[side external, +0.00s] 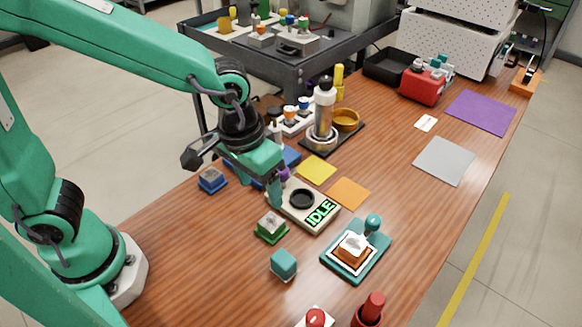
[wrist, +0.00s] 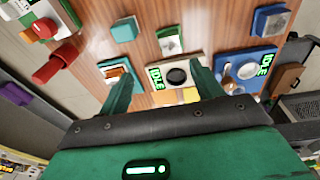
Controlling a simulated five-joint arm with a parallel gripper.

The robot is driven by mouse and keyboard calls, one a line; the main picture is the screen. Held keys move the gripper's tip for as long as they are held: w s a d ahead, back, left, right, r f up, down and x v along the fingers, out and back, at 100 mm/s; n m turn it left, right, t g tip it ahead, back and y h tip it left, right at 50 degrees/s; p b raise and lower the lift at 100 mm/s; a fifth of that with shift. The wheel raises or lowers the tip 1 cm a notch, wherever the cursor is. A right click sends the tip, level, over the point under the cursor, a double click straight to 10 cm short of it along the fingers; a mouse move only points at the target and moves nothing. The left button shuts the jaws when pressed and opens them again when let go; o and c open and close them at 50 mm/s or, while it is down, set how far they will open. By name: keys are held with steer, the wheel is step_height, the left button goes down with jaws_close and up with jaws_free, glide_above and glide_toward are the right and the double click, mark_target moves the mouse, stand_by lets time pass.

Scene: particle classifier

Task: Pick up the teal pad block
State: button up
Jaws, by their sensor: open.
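A plain teal block (side external: 283,264) sits on the wooden table, in front of the green-based piece; it also shows at the upper left in the wrist view (wrist: 124,29). To its right is a teal tray (side external: 375,255) with a teal knob, holding an orange and white block (side external: 352,247). I cannot tell for certain which of these is the pad block, but the plain one is all teal. My gripper (side external: 268,188) is open and empty, beside the cream IDLE device (side external: 318,213) and apart from the teal block. In the wrist view its fingers (wrist: 160,68) straddle that device.
A green-based piece (side external: 271,229) stands between my gripper and the teal block. A blue piece (side external: 212,180) is at left, and red knobs (side external: 369,308) are at the front. Yellow (side external: 316,169) and orange (side external: 349,193) mats lie behind. Table left of the teal block is clear.

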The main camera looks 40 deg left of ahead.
steer(key=g, duration=0.1)
glide_above(283, 259)
steer(key=shift+y, duration=0.4)
step_height(283, 259, down, 6)
steer(key=shift+f, duration=1.55)
steer(key=shift+f, duration=2.55)
steer(key=shift+c, duration=0.4)
steer(key=c, duration=1)
